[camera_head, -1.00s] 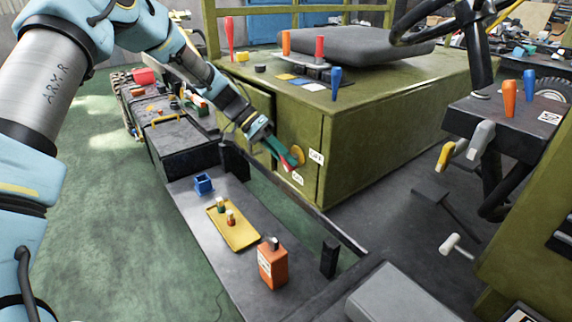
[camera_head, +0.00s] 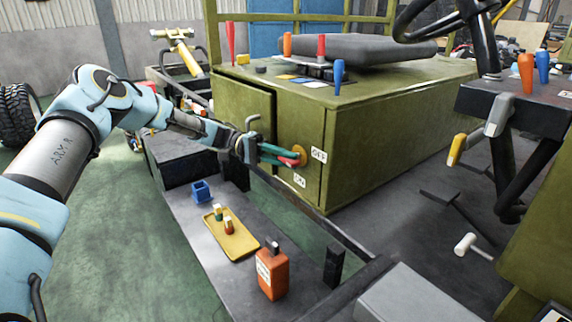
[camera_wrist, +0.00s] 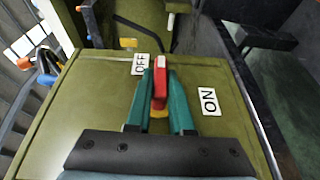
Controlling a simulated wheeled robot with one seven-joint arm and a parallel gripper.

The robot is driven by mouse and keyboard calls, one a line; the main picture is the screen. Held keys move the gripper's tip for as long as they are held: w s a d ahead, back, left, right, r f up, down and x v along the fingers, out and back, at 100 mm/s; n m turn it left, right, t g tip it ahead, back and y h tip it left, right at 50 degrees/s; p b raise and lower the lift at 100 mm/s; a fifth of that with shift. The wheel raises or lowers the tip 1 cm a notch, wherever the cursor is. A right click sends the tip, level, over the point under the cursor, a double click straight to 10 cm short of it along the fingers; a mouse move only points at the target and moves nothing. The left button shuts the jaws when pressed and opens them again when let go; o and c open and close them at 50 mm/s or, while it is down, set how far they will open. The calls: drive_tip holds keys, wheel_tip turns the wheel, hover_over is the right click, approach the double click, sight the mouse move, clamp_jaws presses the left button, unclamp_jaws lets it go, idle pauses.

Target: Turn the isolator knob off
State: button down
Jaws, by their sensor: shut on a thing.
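The isolator knob, a red handle (camera_wrist: 159,82) on a yellow round base (camera_head: 300,156), is on the olive cabinet's side. My gripper (camera_head: 283,155) has green fingers and comes in from the left, nearly level in the head view. In the wrist view my gripper (camera_wrist: 161,95) has a finger on each side of the red handle and is shut on it. The OFF label (camera_head: 318,153) is right of the knob and the ON label (camera_head: 299,181) below it. In the wrist view the OFF label (camera_wrist: 140,64) is left of the handle and the ON label (camera_wrist: 208,100) right. The fingers hide part of the knob.
A dark bench (camera_head: 195,232) below my arm carries a blue holder (camera_head: 201,192), a yellow tray (camera_head: 232,243) with small items and an orange bottle (camera_head: 271,272). A dark rail (camera_head: 318,222) runs in front of the cabinet (camera_head: 400,135). Colored levers stand on top.

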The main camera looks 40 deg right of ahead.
drive_tip(key=shift+g, duration=0.3)
drive_tip(key=c, duration=0.8)
unclamp_jaws()
